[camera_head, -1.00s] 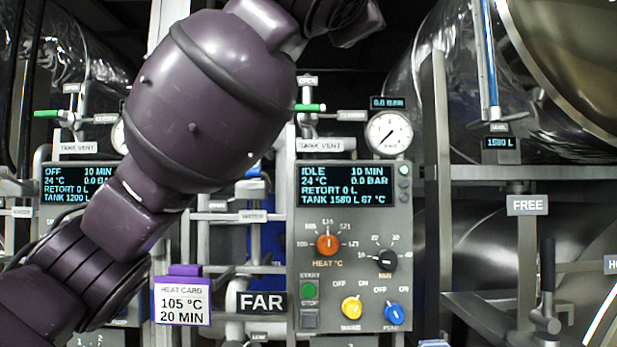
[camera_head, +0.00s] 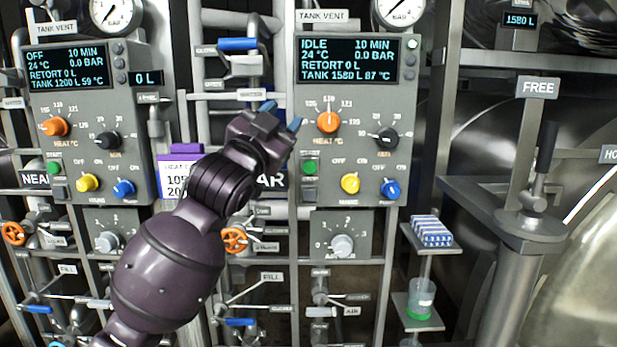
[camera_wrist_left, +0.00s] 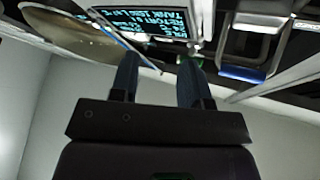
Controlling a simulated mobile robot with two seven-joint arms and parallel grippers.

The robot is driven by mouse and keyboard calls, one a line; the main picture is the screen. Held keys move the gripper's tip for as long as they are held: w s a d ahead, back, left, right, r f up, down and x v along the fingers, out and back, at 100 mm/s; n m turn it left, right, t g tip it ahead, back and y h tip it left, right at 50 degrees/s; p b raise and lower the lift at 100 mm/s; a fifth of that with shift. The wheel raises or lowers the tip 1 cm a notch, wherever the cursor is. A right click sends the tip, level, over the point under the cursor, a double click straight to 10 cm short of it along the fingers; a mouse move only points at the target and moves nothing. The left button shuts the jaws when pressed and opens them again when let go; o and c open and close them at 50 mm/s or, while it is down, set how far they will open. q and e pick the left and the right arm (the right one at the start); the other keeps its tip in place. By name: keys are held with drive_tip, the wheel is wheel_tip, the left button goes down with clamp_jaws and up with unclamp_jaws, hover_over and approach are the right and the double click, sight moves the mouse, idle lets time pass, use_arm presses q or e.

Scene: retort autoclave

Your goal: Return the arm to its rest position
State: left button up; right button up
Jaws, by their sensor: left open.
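My left arm comes up from the bottom of the head view. Its gripper (camera_head: 281,117) is in front of the left edge of the far control panel (camera_head: 348,190), level with the orange heat knob (camera_head: 329,121). In the left wrist view the two dark fingers of the gripper (camera_wrist_left: 158,80) are apart with nothing between them. The far panel's screen (camera_head: 347,60) reads IDLE, 24 °C, and a lit screen (camera_wrist_left: 150,25) also shows past the fingers in the wrist view. I cannot tell whether the fingertips touch the panel. My right gripper is not in view.
A near control panel (camera_head: 84,125) stands at the left. The heat card (camera_head: 176,172) is partly hidden behind my arm. Pipes and valve handles crowd below. At the right are a small shelf with a blue-and-white pack (camera_head: 432,231), a green-based cup (camera_head: 420,298) and a post with a lever (camera_head: 545,160).

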use_arm(q)
drive_tip(key=s+a+f+n+g+y, duration=0.1)
drive_tip(key=s+a+f+n+y, duration=0.3)
drive_tip(key=f, duration=0.8)
drive_tip(key=a+f+n+y, duration=0.1)
drive_tip(key=a+f, duration=0.4)
drive_tip(key=f, duration=0.7)
drive_tip(key=s+a+f+n+g+y, duration=0.1)
drive_tip(key=s+a+f+n+y, duration=0.3)
drive_tip(key=f, duration=0.8)
drive_tip(key=s+a+f+n+g+y, duration=0.1)
drive_tip(key=s+a+f+g, duration=0.2)
drive_tip(key=s+f, duration=0.9)
drive_tip(key=s+a+f+n+g+y, duration=0.1)
drive_tip(key=s+a+f+g, duration=0.2)
drive_tip(key=s+a+f, duration=0.4)
drive_tip(key=s+f, duration=0.5)
drive_tip(key=f, duration=0.1)
drive_tip(key=shift+f, duration=0.25)
